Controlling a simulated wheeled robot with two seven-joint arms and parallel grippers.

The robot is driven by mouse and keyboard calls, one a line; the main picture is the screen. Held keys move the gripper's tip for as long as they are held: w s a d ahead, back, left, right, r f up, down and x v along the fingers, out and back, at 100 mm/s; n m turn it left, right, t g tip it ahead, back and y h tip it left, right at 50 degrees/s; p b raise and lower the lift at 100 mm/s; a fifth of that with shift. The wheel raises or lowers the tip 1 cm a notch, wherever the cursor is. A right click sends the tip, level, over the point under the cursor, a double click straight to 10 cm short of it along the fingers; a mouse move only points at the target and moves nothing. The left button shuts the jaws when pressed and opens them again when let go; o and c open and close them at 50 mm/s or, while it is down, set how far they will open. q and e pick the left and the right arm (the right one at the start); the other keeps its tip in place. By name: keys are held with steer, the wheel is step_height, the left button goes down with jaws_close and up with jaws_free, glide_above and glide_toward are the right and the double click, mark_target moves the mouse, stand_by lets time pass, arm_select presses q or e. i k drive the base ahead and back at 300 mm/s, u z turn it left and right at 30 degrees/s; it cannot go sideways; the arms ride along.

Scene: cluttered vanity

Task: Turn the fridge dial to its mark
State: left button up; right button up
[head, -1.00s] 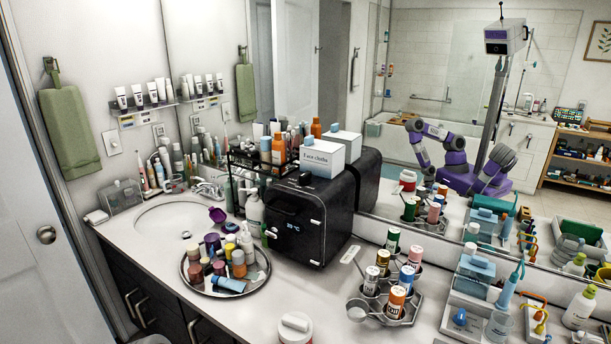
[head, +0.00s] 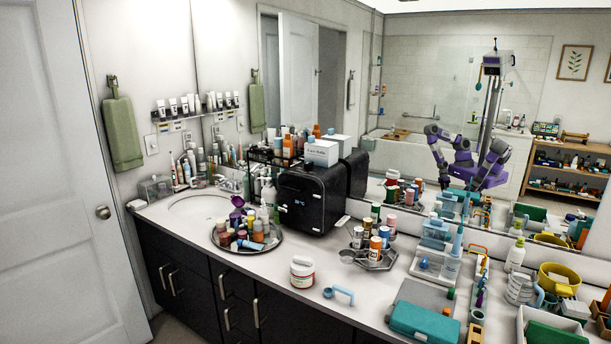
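The black mini fridge (head: 322,190) stands on the counter against the mirror, with a lit readout (head: 300,202) on its front and small pale tabs at the front's right edge. The dial is too small and dark to pick out, and so is its mark. A white box (head: 321,153) and a rack of bottles (head: 284,150) show at the fridge's top. Neither of my grippers is directly in view; my purple and grey arms show folded only in the mirror, too small to tell the gripper state.
A round tray of bottles (head: 218,241) sits in front of the fridge, left of centre. A hexagonal holder (head: 379,265) stands to its right. A white jar (head: 302,272), blue scoop (head: 338,293) and teal case (head: 424,322) lie nearer the front edge.

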mark_target(308, 166)
steer(key=u, duration=0.8)
steer(key=i, duration=0.4)
steer(key=u, duration=1.1)
steer(key=i, duration=1.55)
steer(key=z, duration=1)
steer(key=i, duration=0.85)
steer(key=z, duration=0.9)
